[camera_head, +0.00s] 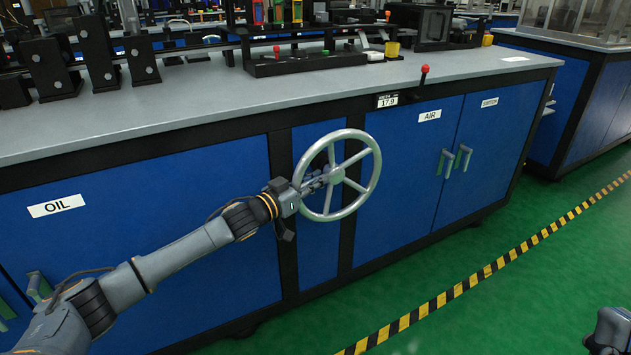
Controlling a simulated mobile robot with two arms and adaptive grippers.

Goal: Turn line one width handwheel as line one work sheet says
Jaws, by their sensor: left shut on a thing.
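A large silver spoked handwheel (372,152) stands out from the blue front of the bench, left of the AIR door. My left gripper (316,184) reaches it from the lower left and is shut on it at its left side. The fingers lie where the left rim and a spoke come close, so I cannot tell which they grip. A small black display (387,100) on the bench edge above the wheel seems to read 17.9. Of my right arm, only a grey part shows in the bottom right corner; its gripper is not in view. No sheet can be read here.
The grey benchtop (200,107) carries black fixtures and a red-knobbed unit (290,62). A red-topped lever (424,76) stands at its front edge. Door handles (463,157) stick out to the right. Green floor (470,320) with a yellow-black stripe (470,283) is clear in front.

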